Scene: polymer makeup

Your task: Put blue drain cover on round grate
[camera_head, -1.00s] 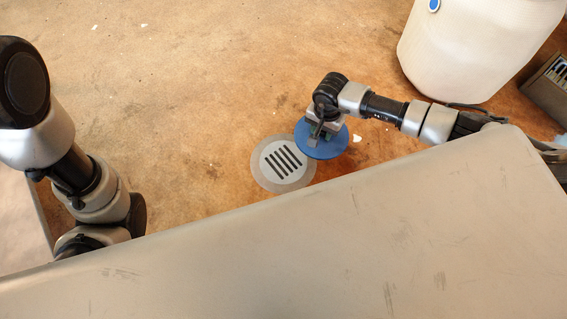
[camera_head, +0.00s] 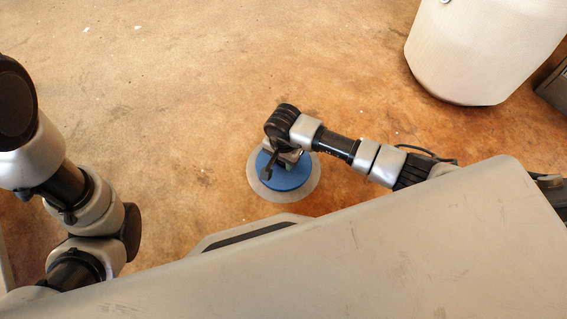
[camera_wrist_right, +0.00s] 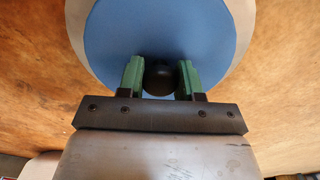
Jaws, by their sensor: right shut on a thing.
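The blue drain cover (camera_head: 291,179) is a flat blue disc, seen in the head view over the round grate (camera_head: 310,187). Only the grate's pale outer ring shows around it; its slots are hidden. In the right wrist view the cover (camera_wrist_right: 160,30) fills the top, with the pale ring (camera_wrist_right: 77,25) at its sides. My right gripper (camera_head: 282,160) is above the cover. In the wrist view its green fingers (camera_wrist_right: 160,78) are shut on the cover's dark knob. I cannot tell whether the cover touches the grate. My left gripper is not in view; only its arm shows.
A large pale bin (camera_head: 480,50) stands on the brown floor at the upper right, with a dark box (camera_head: 555,88) beside it. The floor left of the grate is open. My own grey body covers the bottom of the head view.

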